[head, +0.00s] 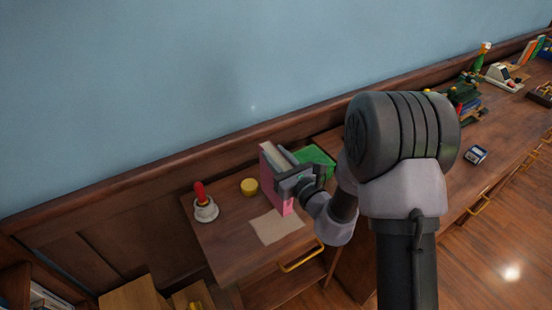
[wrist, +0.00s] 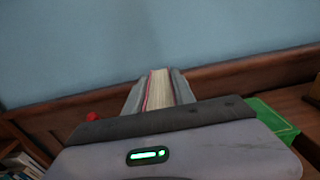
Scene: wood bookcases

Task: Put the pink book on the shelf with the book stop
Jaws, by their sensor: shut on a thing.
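The pink book (head: 270,180) stands upright at the desk in the head view, its pink cover facing left. My gripper (head: 296,184) is shut on the book from the right. In the wrist view the page edges of the pink book (wrist: 158,88) show between my two grey fingers (wrist: 160,95). I cannot tell whether the book's lower edge touches the desk. The book stop and its shelf cannot be made out in either view.
The desk (head: 225,235) holds a red-handled item (head: 203,205), a yellow round thing (head: 249,187), a tan sheet (head: 276,227) and a green book (head: 318,160). A shelf with books (wrist: 22,162) shows at lower left. More objects crowd the far right.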

